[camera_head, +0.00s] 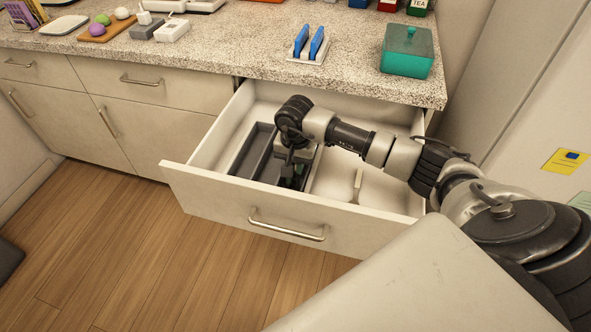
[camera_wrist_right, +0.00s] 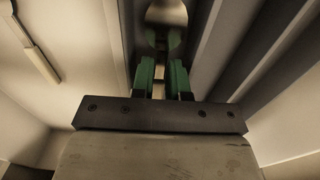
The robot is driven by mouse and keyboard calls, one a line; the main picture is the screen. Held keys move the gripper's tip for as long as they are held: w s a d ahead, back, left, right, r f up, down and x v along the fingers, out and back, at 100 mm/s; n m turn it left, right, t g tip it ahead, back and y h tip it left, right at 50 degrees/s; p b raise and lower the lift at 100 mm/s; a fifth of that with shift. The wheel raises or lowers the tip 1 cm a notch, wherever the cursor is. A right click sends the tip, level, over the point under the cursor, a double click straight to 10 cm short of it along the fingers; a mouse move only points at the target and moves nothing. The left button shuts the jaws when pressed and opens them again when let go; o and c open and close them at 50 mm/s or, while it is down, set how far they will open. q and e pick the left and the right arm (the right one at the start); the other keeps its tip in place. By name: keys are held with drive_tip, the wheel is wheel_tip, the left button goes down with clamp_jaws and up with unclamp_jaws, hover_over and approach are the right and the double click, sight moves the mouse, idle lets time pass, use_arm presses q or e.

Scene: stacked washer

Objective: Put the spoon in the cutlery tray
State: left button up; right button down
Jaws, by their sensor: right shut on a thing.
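The grey cutlery tray (camera_head: 245,160) lies in the left part of the open drawer, and its long walls show in the right wrist view (camera_wrist_right: 205,45). My right gripper (camera_head: 292,178) reaches down into the drawer over the tray's right side. In the right wrist view, its green fingers (camera_wrist_right: 161,78) are shut on the spoon (camera_wrist_right: 166,14). The spoon's shiny bowl points away from the gripper, between or just above tray walls; I cannot tell if it touches the tray floor. In the head view the arm hides the spoon. My left gripper is not in view.
The speckled counter (camera_head: 250,55) above holds a blue-and-white rack (camera_head: 308,45) and a teal box (camera_head: 407,52). Wooden floor lies in front.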

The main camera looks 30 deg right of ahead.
sight(295, 168)
wheel_tip(295, 168, down, 3)
drive_tip(key=shift+r, duration=0.2)
drive_tip(key=shift+f, duration=0.2)
drive_tip(key=c, duration=1.4)
unclamp_jaws()
drive_tip(key=shift+r, duration=0.15)
drive_tip(key=shift+r, duration=0.25)
wheel_tip(295, 168, up, 12)
drive_tip(key=shift+f, duration=0.2)
